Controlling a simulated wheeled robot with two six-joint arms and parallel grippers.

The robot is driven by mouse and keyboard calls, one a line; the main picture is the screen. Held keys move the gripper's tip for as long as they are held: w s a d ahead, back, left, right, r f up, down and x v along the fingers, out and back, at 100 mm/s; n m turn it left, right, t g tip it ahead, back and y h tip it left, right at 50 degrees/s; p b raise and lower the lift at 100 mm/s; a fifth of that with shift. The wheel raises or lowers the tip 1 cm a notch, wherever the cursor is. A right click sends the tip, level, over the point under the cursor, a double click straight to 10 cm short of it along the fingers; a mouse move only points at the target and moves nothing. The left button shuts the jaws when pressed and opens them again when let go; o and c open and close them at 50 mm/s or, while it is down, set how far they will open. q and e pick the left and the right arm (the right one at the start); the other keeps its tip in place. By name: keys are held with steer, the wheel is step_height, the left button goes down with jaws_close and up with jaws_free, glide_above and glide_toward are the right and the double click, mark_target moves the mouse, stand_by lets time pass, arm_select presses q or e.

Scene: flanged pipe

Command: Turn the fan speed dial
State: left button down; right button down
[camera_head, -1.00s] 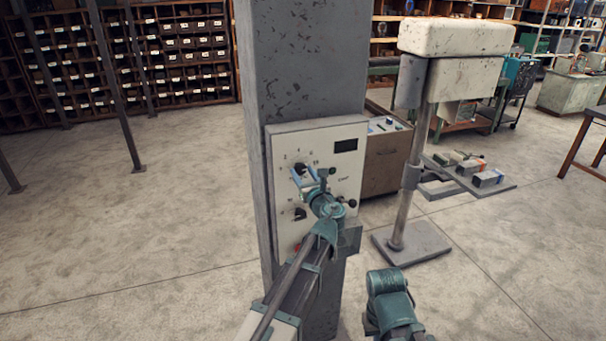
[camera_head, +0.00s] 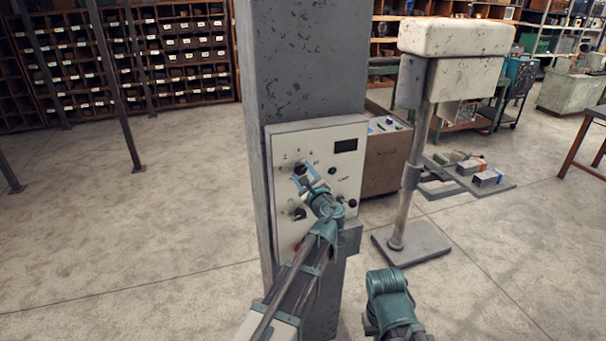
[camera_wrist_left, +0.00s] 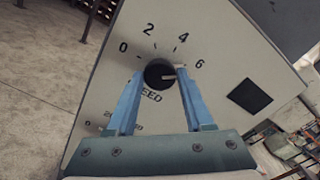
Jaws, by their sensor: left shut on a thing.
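The fan speed dial (camera_wrist_left: 158,73) is a round black knob on a white panel (camera_head: 348,187), marked 0, 2, 4, 6 with "SPEED" partly hidden below. A small light mark on its right side faces roughly toward the 6, partly behind a finger. In the head view the dial (camera_head: 300,168) sits at the panel's upper left. My left gripper (camera_wrist_left: 160,76) is shut on the dial, with one blue finger on each side. It also shows in the head view (camera_head: 304,181), reaching up from below. My right gripper is not in view; only my right arm shows at the bottom.
The panel is fixed to a grey column (camera_head: 305,60). It also carries a lower black knob (camera_head: 299,213), a dark display (camera_head: 346,146) and smaller knobs at the right. A white-headed stand (camera_head: 455,38) is to the right. Open floor lies at the left.

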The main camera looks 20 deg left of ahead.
arm_select(q)
steer(key=n, duration=1.4)
steer(key=shift+n, duration=0.4)
steer(key=n, duration=0.3)
steer(key=shift+n, duration=0.3)
steer(key=n, duration=0.3)
steer(key=shift+n, duration=0.3)
steer(key=n, duration=0.6)
steer(key=shift+s+f, duration=0.1)
steer(key=shift+n, duration=0.3)
steer(key=shift+c, duration=1.4)
jaws_free()
